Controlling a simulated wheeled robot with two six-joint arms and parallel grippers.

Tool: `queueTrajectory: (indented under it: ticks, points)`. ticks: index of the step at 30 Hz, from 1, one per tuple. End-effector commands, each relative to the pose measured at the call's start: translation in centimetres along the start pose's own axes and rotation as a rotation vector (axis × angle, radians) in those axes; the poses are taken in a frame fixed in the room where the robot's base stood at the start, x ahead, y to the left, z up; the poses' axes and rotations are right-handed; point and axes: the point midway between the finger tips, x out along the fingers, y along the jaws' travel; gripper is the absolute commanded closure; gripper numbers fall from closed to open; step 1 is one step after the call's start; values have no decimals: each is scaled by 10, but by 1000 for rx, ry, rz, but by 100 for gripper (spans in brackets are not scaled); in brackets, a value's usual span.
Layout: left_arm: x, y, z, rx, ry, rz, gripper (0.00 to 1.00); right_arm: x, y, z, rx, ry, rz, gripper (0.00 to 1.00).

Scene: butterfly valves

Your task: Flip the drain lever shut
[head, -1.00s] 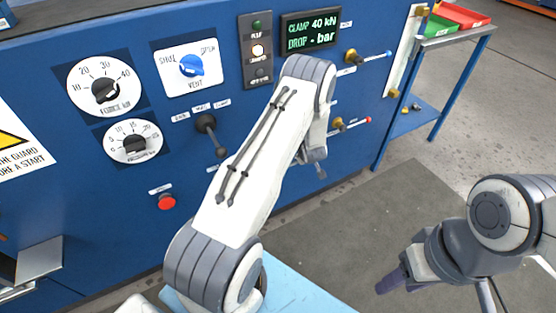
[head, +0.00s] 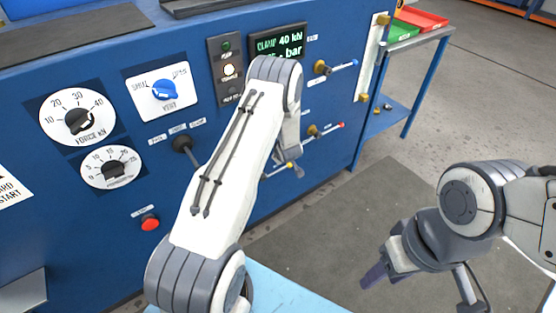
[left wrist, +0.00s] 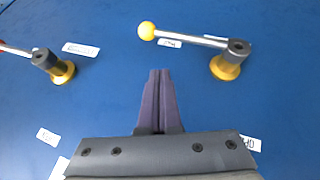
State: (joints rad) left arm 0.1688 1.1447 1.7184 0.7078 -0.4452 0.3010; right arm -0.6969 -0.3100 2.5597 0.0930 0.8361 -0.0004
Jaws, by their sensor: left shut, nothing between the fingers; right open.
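Three small levers on brass hubs show on the blue panel. The blue-tipped lever (head: 340,65) is uppermost, the red-tipped lever (head: 327,129) is below it, and the yellow-tipped lever (head: 279,171) is lowest, partly hidden by my left arm. I cannot read which label says drain. In the left wrist view the yellow-tipped lever (left wrist: 190,38) lies to the upper right and the red-tipped lever (left wrist: 38,55) to the left. My left gripper (left wrist: 160,76) is shut and empty, its tips apart from both levers in the picture. My right gripper (head: 373,279) is open and empty over the floor.
The panel also bears dials, a blue selector knob (head: 165,91), a black lever (head: 184,146), a red button (head: 150,222) and a lit display (head: 279,46). A blue-legged bench (head: 420,40) with bins stands at the right. The floor between is clear.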

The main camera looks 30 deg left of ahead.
Motion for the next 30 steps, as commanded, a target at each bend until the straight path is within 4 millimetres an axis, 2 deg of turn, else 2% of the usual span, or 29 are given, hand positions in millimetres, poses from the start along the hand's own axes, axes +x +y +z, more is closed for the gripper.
queueTrajectory:
  ticks: [1, 6, 12, 18, 30]
  points:
    - [-16, 7, 1, 4, -2, 3, 100, -4, 0, 0, 0, 1, 0, 50]
    - [-54, 17, 3, 2, -3, 2, 100, -9, -1, 0, 0, -1, 0, 50]
    - [-83, 25, 4, 2, -2, 1, 100, -14, -1, -1, 0, 0, 0, 50]
    - [-93, 28, 5, 2, -3, 0, 100, -16, -1, -1, 0, 0, 0, 50]
    - [-93, 28, 5, 2, -3, 0, 100, -16, -1, -1, 0, 0, 0, 50]
